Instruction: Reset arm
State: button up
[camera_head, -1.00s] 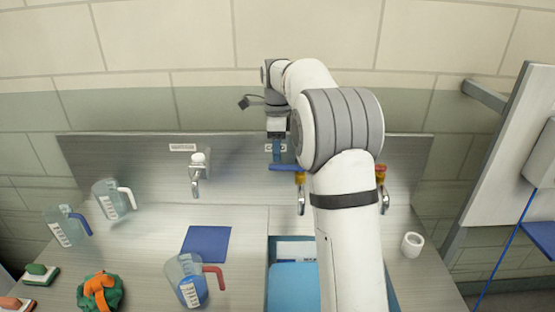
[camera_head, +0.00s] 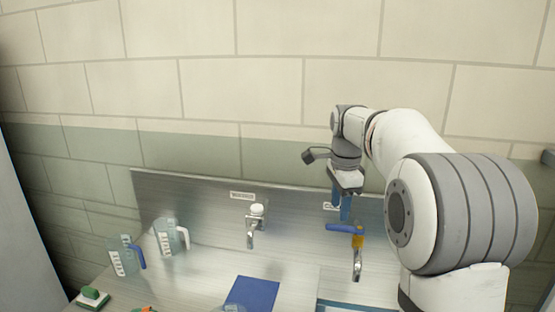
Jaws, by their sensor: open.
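My arm (camera_head: 410,150) reaches in from the right, and my gripper (camera_head: 341,204) points down in front of the metal back panel. Its blue fingers are open, with nothing seen between them. Just below the fingertips is a tap (camera_head: 357,264) with a blue lever and an orange collar. I cannot tell whether the fingers touch the lever.
Another tap (camera_head: 251,236) stands left of it on the panel (camera_head: 205,215). Two clear jugs (camera_head: 170,238) (camera_head: 123,257) stand at the counter's left. A blue mat (camera_head: 253,292) and a green-topped brush (camera_head: 92,297) lie in front. The wall above is bare.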

jog(key=s+a+f+n+t, duration=0.1)
jog(key=s+f+n, duration=0.2)
jog(key=s, duration=0.6)
jog(key=s+a+f+n, duration=0.1)
jog(key=s+f+n, duration=0.2)
jog(key=s+n, duration=0.5)
jog(key=s+f+n+t, duration=0.1)
jog(key=s+f+n, duration=0.2)
jog(key=s, duration=0.8)
jog(key=n, duration=0.2)
jog(key=shift+s+a+n+t, duration=0.25)
jog(key=shift+a+n+t, duration=0.05)
jog(key=shift+a+n, duration=0.1)
